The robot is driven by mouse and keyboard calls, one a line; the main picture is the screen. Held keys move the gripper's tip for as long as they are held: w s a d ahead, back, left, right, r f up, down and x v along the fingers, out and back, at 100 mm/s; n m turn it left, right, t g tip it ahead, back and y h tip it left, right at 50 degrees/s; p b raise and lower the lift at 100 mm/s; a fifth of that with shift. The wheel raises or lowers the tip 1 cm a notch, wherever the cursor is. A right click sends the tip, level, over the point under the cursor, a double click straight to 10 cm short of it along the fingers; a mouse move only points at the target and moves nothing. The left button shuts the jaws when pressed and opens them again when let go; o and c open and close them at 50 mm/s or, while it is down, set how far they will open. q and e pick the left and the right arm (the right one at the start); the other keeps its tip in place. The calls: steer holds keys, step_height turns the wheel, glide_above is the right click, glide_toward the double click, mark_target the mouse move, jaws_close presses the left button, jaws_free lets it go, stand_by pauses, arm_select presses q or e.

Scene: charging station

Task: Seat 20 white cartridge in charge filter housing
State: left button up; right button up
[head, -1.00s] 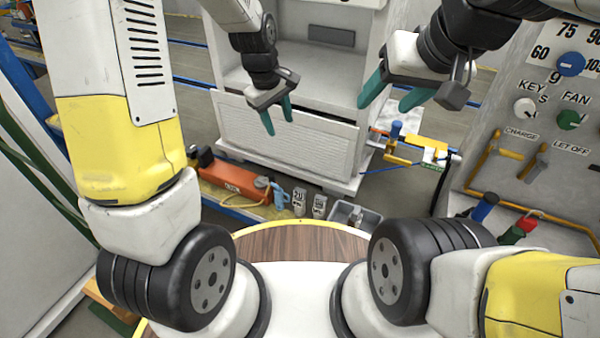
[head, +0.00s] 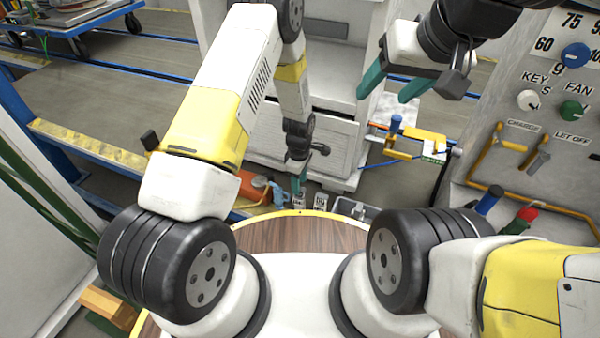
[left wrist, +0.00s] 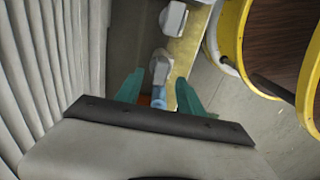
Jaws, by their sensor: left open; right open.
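Two white cartridges stand side by side on the low ledge in front of the cabinet. The left one (head: 299,201) seems to be the 20, its label small and partly covered; the other (head: 320,201) is just right of it. My left gripper (head: 298,184) is open, above and close to the left cartridge. In the left wrist view, that cartridge (left wrist: 160,68) is just beyond the open fingers (left wrist: 158,86), and the other (left wrist: 173,17) is farther up. My right gripper (head: 387,97) is open and empty, high before the cabinet. I cannot identify the charge filter housing.
An orange body (head: 250,188) with a blue handle (head: 278,194) lies left of the cartridges. A grey bin (head: 352,207) stands to their right. A yellow fixture (head: 425,140) is farther right, beside the control panel (head: 540,150). My round base rim is close in front.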

mark_target(300, 200)
arm_select(q)
steer(key=shift+d+f, duration=0.1)
steer(key=shift+f, duration=1.85)
steer(key=shift+s, duration=0.1)
jaws_close()
